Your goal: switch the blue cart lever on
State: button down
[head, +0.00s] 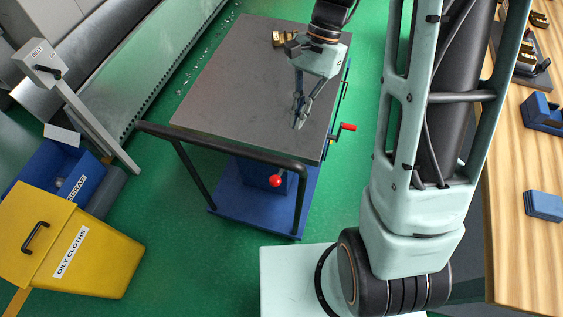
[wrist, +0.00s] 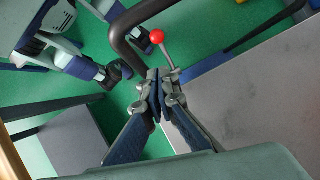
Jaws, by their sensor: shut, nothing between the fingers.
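The cart is blue below with a dark grey top (head: 235,80) and a black push handle. Its lever (head: 276,181) has a red ball knob on a short rod, by the blue box under the front edge of the top. In the wrist view the red knob (wrist: 157,36) and its rod show just beyond my fingertips, beside the black handle. I cannot tell the lever's on or off position. My gripper (head: 298,122) is shut and empty, pointing down over the right front part of the cart top, apart from the lever. In the wrist view its fingertips (wrist: 157,74) meet.
The black push handle (head: 235,149) runs across the cart's front, near the lever. A red-handled crank (head: 348,127) sticks out on the right side. A brass part (head: 283,39) lies at the back of the top. A yellow bin (head: 75,250) and blue scrap bin (head: 55,175) stand left.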

jog(key=p, duration=0.1)
send_near(277, 181)
notch_tip(277, 181, down, 6)
jog(key=shift+s+a+f, duration=0.2)
jog(key=shift+s+a, duration=0.05)
jog(key=shift+a, duration=0.4)
jog(key=s+f+b, duration=0.1)
jog(key=s+a+f+b, duration=0.1)
jog(key=s, duration=0.1)
jog(key=shift+s+a+f, duration=0.1)
jog(key=shift+s+f, duration=0.05)
jog(key=shift+f, duration=0.1)
jog(key=shift+r, duration=0.1)
jog(key=v, duration=1.2)
